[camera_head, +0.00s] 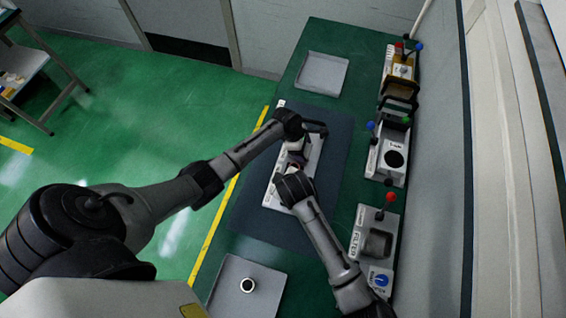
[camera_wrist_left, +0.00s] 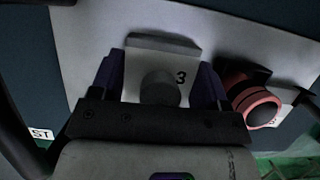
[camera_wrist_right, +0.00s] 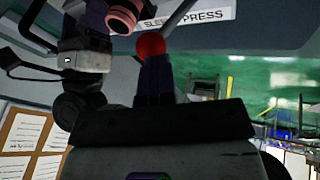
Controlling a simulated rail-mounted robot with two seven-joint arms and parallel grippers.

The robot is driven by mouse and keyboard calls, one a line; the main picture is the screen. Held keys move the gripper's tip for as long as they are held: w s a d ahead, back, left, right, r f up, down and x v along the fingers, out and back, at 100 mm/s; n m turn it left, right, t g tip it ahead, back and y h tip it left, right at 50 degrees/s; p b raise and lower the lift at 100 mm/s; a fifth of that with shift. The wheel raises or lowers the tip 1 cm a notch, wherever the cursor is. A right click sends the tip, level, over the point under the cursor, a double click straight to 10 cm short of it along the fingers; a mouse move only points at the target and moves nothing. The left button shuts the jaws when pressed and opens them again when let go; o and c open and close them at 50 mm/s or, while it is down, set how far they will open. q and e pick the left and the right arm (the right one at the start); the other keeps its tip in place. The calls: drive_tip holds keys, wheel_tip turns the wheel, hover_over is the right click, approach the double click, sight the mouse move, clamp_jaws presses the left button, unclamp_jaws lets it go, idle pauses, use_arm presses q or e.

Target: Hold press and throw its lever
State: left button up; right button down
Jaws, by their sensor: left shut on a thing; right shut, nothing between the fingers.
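The sleeve press, a pale plate (camera_head: 272,196) carrying the mechanism, lies on the dark blue mat; both my arms partly cover it. In the left wrist view my left gripper (camera_wrist_left: 160,80) is shut on a pale block (camera_wrist_left: 150,60) marked 3, its purple fingers on either side, with a grey round stub in front. A pinkish-red ringed cylinder (camera_wrist_left: 255,104) is right of it, and it also shows in the right wrist view (camera_wrist_right: 122,18). My right gripper (camera_wrist_right: 154,62) is shut and empty, its fingertips just at the lever's red ball knob (camera_wrist_right: 151,44); contact is unclear.
An empty grey tray (camera_head: 322,73) is at the far end. Another tray (camera_head: 226,290) at the near end holds a ring (camera_head: 247,285). Several fixtures, including a filter unit (camera_head: 376,243) with coloured knobs, line the right edge. The mat (camera_head: 335,160) is bare around the press.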

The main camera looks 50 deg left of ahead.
drive_tip(key=shift+w+d, duration=0.1)
idle(0.4)
drive_tip(key=shift+s+d, duration=0.3)
drive_tip(key=shift+s, duration=0.3)
drive_tip(key=s+d+r, duration=0.3)
drive_tip(key=r, duration=0.3)
drive_tip(key=s+d+r, duration=0.3)
drive_tip(key=s+r, duration=0.1)
drive_tip(key=r, duration=0.1)
drive_tip(key=w+x, duration=0.2)
drive_tip(key=x, duration=1)
drive_tip(key=shift+w, duration=0.45)
